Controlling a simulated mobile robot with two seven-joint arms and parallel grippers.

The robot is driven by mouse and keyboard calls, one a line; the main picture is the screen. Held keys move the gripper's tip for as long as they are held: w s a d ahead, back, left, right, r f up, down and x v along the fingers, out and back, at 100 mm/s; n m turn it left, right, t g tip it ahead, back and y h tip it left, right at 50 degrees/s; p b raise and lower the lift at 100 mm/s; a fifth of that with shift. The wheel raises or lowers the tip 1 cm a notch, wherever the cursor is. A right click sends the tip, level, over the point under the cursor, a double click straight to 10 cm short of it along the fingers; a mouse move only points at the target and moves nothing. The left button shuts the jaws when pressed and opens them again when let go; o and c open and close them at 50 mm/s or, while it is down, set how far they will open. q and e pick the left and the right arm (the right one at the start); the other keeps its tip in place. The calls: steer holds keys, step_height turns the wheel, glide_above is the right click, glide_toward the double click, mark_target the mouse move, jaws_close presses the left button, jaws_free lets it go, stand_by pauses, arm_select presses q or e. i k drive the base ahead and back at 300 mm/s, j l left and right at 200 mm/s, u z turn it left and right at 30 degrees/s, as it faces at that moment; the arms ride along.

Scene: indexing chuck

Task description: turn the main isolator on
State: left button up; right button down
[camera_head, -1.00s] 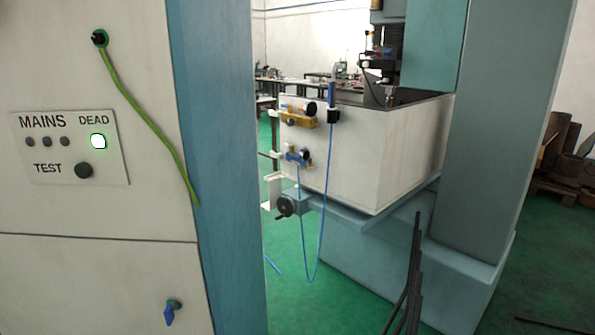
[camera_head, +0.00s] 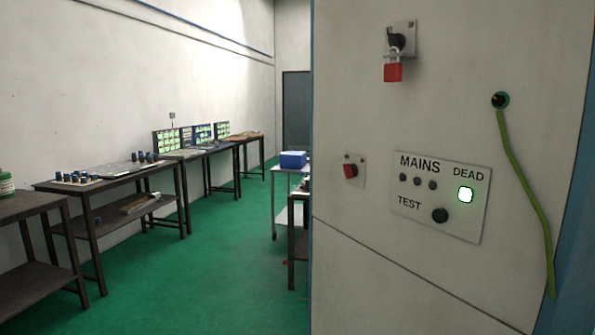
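The cream electrical cabinet (camera_head: 380,230) fills the right half of the head view. High on its face is a black rotary isolator handle (camera_head: 396,41) on a light plate. A red padlock (camera_head: 393,71) hangs from it by its shackle. Lower down is a smaller red and black switch (camera_head: 350,171) on its own plate. The MAINS panel (camera_head: 440,196) shows three dark lamps, a lit white DEAD lamp (camera_head: 465,194) and a dark TEST button (camera_head: 439,215). Neither of my grippers is in view.
A green-yellow cable (camera_head: 524,184) hangs from a socket on the cabinet. Dark benches (camera_head: 110,180) line the left wall, with several monitors (camera_head: 190,137) further back. A blue box (camera_head: 293,159) sits on a small table beyond the cabinet. The green floor (camera_head: 205,265) between is clear.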

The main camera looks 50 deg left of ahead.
mark_target(351, 170)
steer(key=u, duration=1.2)
